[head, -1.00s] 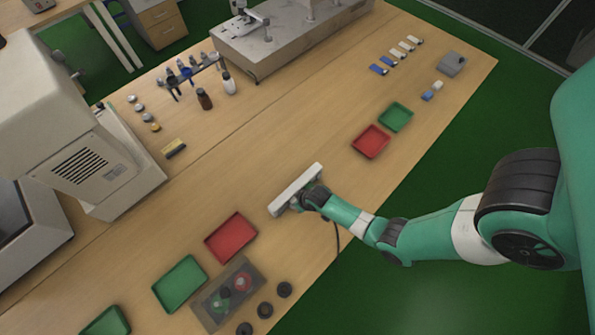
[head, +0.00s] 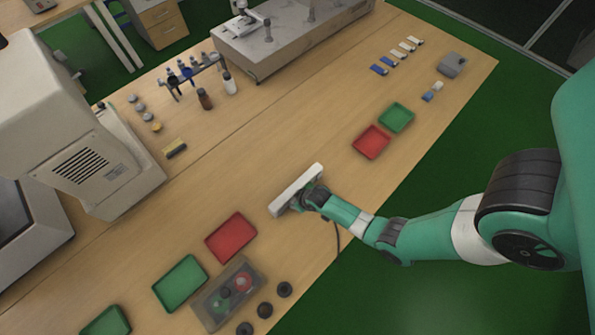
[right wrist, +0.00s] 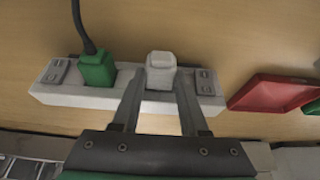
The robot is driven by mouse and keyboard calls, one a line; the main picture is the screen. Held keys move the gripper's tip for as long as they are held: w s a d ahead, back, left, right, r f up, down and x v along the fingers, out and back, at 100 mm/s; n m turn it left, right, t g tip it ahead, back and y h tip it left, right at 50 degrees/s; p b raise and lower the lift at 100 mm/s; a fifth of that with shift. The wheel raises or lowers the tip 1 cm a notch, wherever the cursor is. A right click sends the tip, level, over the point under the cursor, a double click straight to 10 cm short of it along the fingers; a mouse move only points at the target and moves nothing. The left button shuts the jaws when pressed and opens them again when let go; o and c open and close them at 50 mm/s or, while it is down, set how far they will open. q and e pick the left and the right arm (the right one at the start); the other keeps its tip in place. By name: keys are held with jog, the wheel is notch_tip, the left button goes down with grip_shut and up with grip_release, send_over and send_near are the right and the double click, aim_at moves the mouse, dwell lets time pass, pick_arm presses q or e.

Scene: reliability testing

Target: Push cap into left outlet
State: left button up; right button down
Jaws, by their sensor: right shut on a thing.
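A white power strip (head: 284,198) lies on the wooden bench in the head view. It fills the middle of the right wrist view (right wrist: 100,98), with a grey fitting at each end. A green plug (right wrist: 96,68) with a black cable sits on its left half there. A white block-like cap (right wrist: 161,69) is between the fingers of my right gripper (right wrist: 160,80), which is shut on it. The cap is over the strip, right of the green plug. I cannot tell how deep it sits; the outlet under it is hidden. My left gripper is not in view.
A red tray (head: 231,238) and a green tray (head: 181,284) lie left of the strip. Another red tray (head: 371,142) and green tray (head: 396,118) lie beyond it. Black round parts (head: 285,290) lie near the front edge.

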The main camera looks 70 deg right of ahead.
jog(key=shift+w+d, duration=0.2)
jog(key=shift+w, duration=0.15)
dwell(0.4)
jog(key=shift+c, duration=1.8)
grip_release()
jog(key=shift+d, duration=0.1)
jog(key=shift+r, duration=0.3)
jog(key=p+v, duration=0.9)
jog(key=v, duration=0.2)
jog(key=shift+s, duration=0.2)
jog(key=shift+f, duration=0.1)
